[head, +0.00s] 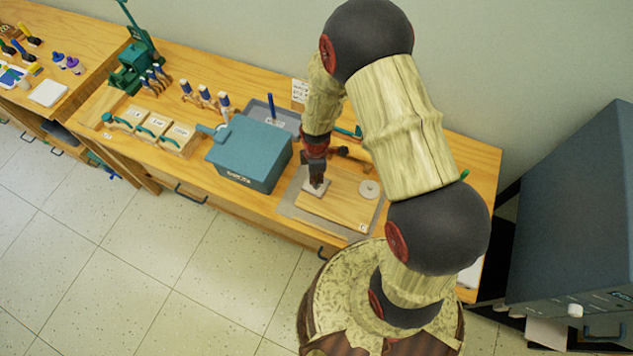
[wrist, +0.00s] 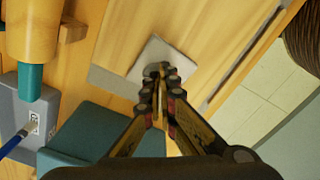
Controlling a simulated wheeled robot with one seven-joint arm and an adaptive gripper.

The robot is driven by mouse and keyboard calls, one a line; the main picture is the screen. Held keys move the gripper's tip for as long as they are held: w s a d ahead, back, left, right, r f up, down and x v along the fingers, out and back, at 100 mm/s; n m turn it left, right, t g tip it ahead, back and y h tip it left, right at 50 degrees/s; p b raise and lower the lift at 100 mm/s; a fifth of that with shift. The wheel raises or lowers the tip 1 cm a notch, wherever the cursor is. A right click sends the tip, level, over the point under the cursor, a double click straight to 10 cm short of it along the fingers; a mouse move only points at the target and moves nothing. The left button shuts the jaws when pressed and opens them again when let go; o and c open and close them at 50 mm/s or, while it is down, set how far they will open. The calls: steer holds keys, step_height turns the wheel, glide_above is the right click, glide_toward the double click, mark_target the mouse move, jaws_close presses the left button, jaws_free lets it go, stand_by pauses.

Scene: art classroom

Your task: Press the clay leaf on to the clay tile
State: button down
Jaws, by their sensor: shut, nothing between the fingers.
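The clay tile (head: 324,184) is a small pale grey square lying on a wooden board on the worktable. It also shows in the wrist view (wrist: 147,49), just beyond my fingertips. My gripper (head: 317,184) points down over the tile, with its fingers together and nothing seen between them. In the wrist view the fingertips (wrist: 162,72) overlap the tile's near part; I cannot tell whether they touch it. I cannot make out the clay leaf; it may be hidden under the fingertips.
The wooden board (head: 337,208) lies on a grey mat (head: 291,209), with a pale round disc (head: 369,189) at its right. A blue-grey box (head: 247,155) stands close at the left. Labelled boxes (head: 154,127) and tools stand farther left. A dark cabinet (head: 575,210) is at the right.

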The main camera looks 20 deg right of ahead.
step_height(320, 180, up, 9)
steer(key=p, duration=0.6)
stand_by(0.7)
